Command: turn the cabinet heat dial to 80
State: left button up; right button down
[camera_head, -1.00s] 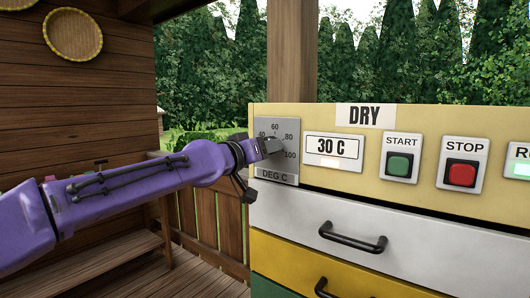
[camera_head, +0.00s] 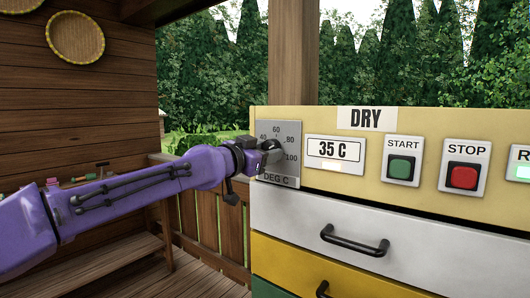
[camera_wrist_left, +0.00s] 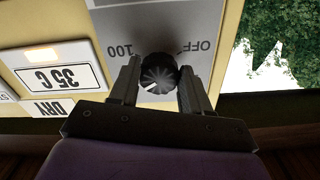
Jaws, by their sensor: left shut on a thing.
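The heat dial's grey plate (camera_head: 292,170) is at the left end of the yellow cabinet front (camera_head: 440,125), marked 40, 60, 80, 100 and DEG C. My left gripper (camera_head: 266,150) comes from the left and is shut on the black ribbed knob (camera_wrist_left: 158,72), one finger on each side of it in the left wrist view. The gripper hides most of the knob in the head view. The display (camera_head: 336,150) reads 35 C; it appears upside down in the left wrist view. My right gripper is not in view.
A green START button (camera_head: 401,167) and a red STOP button (camera_head: 464,177) sit right of the display. Drawers with black handles (camera_head: 355,241) are below. A wooden railing (camera_head: 208,221) stands behind my left arm.

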pick_arm(q)
jog(key=shift+f, duration=0.1)
dwell(0.3)
jog(key=o, duration=1.1)
jog(key=shift+c, duration=0.2)
jog(key=b+v, duration=0.5)
jog(key=v, duration=0.5)
jog(key=shift+s+a, duration=0.15)
jog(key=shift+s, duration=0.05)
